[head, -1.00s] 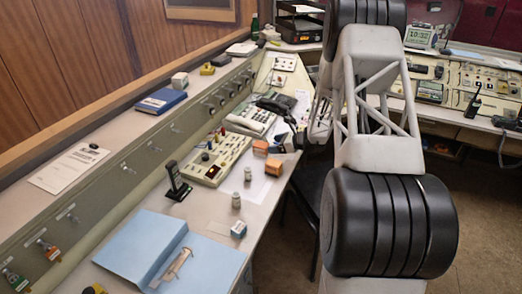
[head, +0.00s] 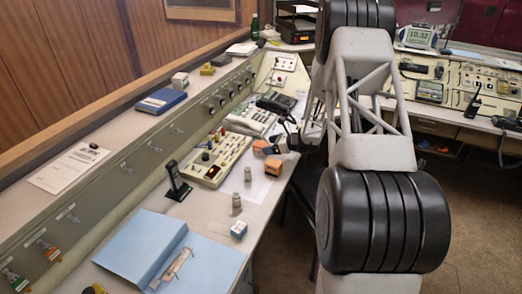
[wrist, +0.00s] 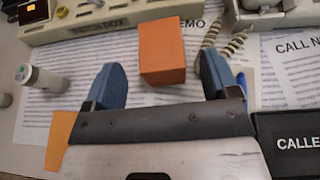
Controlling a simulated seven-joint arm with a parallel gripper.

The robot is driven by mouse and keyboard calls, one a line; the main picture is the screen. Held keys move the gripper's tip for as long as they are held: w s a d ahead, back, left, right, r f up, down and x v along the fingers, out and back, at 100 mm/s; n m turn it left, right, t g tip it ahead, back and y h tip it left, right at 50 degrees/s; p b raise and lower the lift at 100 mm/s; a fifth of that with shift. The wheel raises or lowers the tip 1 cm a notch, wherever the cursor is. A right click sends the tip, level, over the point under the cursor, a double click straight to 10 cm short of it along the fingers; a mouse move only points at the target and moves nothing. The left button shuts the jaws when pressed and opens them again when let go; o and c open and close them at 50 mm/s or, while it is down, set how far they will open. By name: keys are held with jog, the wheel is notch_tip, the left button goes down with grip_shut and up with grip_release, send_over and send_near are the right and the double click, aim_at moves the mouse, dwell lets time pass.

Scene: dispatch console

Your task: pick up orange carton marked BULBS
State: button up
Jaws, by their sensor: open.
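An orange carton (wrist: 162,50) stands on printed paper in the wrist view, between and slightly beyond the blue fingertips of my gripper (wrist: 162,72). The gripper is open and does not hold it. A second orange carton (wrist: 60,140) shows at lower left in the wrist view, partly hidden by the gripper body. In the head view the two orange cartons, one farther (head: 260,146) and one nearer (head: 273,166), are close together on the desk. I cannot read a BULBS mark on either.
A grey-white bottle (wrist: 45,79) stands left of the gripper. A coiled cord (wrist: 228,42) runs close to the right finger. A blue-and-white carton (head: 238,230) stands nearer on the desk.

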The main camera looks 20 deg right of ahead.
aim_at(261, 146)
jog(key=shift+f+x, duration=0.15)
jog(key=shift+x, duration=0.8)
jog(key=shift+f+x, duration=0.15)
jog(key=shift+x, duration=0.85)
jog(key=shift+w+a+f, duration=0.2)
jog(key=shift+w+a, duration=0.1)
jog(key=shift+w, duration=0.1)
jog(key=c, duration=1)
jog(key=shift+r, duration=0.1)
jog(key=shift+c, duration=0.2)
jog(key=shift+r, duration=4.9)
